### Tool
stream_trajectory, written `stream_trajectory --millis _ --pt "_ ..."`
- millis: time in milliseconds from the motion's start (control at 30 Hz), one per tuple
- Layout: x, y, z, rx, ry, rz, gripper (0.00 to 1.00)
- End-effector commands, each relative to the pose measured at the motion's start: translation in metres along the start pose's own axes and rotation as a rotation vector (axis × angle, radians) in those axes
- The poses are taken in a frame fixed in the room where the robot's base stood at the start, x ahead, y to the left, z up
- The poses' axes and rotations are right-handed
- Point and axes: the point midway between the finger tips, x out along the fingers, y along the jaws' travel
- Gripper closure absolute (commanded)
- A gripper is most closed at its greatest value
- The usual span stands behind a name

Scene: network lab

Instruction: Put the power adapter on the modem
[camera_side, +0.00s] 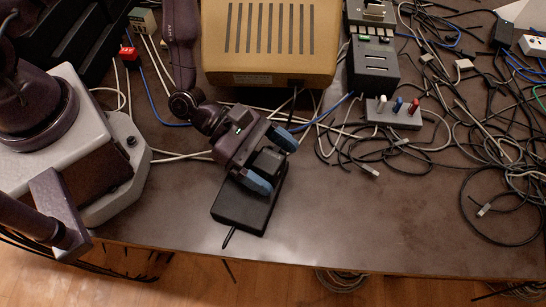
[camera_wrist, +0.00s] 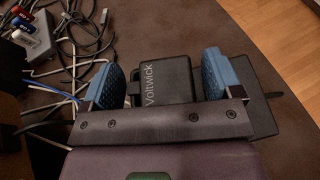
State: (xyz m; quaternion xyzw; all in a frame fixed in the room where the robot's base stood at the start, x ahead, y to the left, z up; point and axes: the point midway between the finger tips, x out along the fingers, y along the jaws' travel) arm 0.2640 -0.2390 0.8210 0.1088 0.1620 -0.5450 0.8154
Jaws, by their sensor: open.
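The power adapter, a small black block marked "Voltwick" (camera_wrist: 166,82), lies between my fingers; it also shows in the side view (camera_side: 267,162). My gripper (camera_side: 270,160) is open, with blue finger pads on either side of the block. In the wrist view a narrow gap shows between the block and each pad. A flat, wider black box (camera_side: 240,209) lies under or right beside the block; its short cord sticks out at the near end. A tan box with vent slots (camera_side: 270,75) stands behind. I cannot tell for certain which box is the modem.
A black device with buttons (camera_side: 373,68) and a grey block with coloured knobs (camera_side: 394,115) stand to the right. Tangled cables (camera_side: 480,130) cover the right side. The table's front edge is close below the black box. Bare table (camera_side: 350,225) lies right of the flat box.

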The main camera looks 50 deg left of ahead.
Motion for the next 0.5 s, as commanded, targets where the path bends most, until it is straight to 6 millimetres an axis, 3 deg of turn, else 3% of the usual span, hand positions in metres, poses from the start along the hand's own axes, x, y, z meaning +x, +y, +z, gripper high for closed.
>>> stream_trajectory --millis 167,500 --pt "-0.005 0.0 0.003 -0.002 0.001 0.001 0.15" --pt "-0.06 0.001 0.003 -0.002 0.001 0.005 0.15"
